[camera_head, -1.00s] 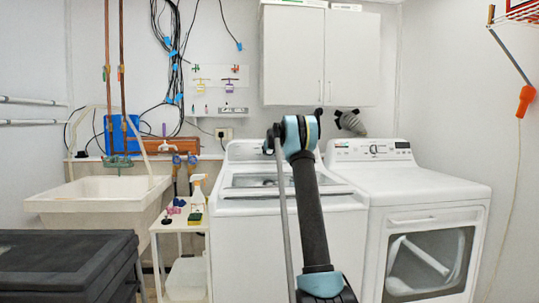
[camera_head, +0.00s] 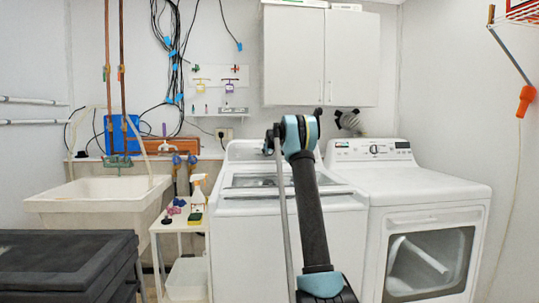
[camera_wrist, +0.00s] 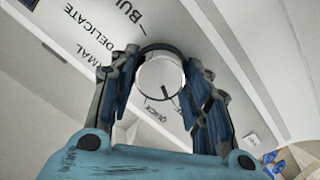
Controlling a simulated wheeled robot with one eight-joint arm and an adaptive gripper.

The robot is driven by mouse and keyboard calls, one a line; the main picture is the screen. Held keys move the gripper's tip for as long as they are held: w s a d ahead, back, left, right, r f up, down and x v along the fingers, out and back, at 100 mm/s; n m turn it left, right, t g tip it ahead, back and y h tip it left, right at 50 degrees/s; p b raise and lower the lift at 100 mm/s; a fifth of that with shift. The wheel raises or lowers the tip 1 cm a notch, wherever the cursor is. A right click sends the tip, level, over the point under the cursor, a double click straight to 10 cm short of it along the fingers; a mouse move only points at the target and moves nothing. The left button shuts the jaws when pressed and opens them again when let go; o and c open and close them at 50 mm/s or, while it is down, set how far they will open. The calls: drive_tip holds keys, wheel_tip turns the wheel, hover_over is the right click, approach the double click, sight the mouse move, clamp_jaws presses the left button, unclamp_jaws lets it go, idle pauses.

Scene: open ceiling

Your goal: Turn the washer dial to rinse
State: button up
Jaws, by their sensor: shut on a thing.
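The washer (camera_head: 237,225) is the white top-loading machine in the middle of the head view. Its dial (camera_wrist: 158,76) is a round, pale knob with a dark rim, seen in the wrist view. My gripper (camera_wrist: 160,85) is shut on the dial, with one dark blue finger on each side of it. A short dark mark shows on the dial's face, toward its lower right in the picture. Labels reading DELICATE and QUICK are legible around it; others are cut off, and I cannot make out a rinse label.
A white front-loading dryer (camera_head: 425,230) stands right of the washer. A small white cart (camera_head: 178,226) with bottles stands to the left, beside a utility sink (camera_head: 98,198). White cabinets (camera_head: 320,56) hang above. A dark box (camera_head: 65,265) fills the lower left.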

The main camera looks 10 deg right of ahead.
drive_tip(key=shift+a, duration=0.1)
drive_tip(key=o, duration=1.1)
drive_tip(key=shift+c, duration=0.2)
drive_tip(key=shift+s, duration=0.1)
drive_tip(key=v, duration=1.1)
drive_tip(key=shift+s, duration=0.35)
drive_tip(key=shift+s+r, duration=0.1)
